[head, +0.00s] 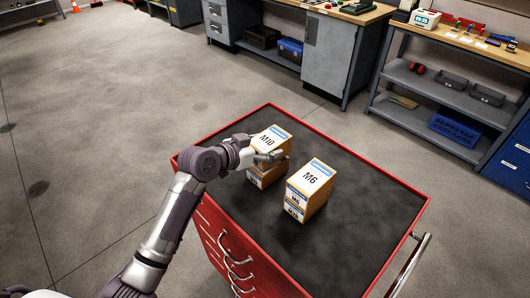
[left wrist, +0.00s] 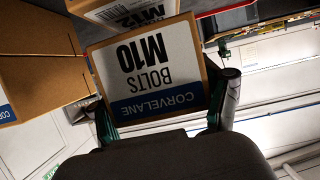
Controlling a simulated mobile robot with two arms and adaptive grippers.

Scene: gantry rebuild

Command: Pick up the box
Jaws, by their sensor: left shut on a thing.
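A cardboard box labelled M10 (head: 271,137) is at the left on the black-topped red cart (head: 360,250), above a lower box (head: 258,178). My left gripper (head: 264,156) comes in from the left and is shut on the M10 box. In the left wrist view the fingers of my left gripper (left wrist: 168,105) sit on both sides of the M10 box (left wrist: 150,65), whose label reads upside down. A box marked M12 (left wrist: 125,12) shows beyond it. I cannot tell whether the M10 box touches the lower one. My right gripper is out of view.
An M6 box (head: 313,175) tops another stack just right of the M10 box, with little space between. The cart's right and front surface is clear. Workbenches (head: 338,40) with shelves stand behind, and open floor (head: 100,130) lies to the left.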

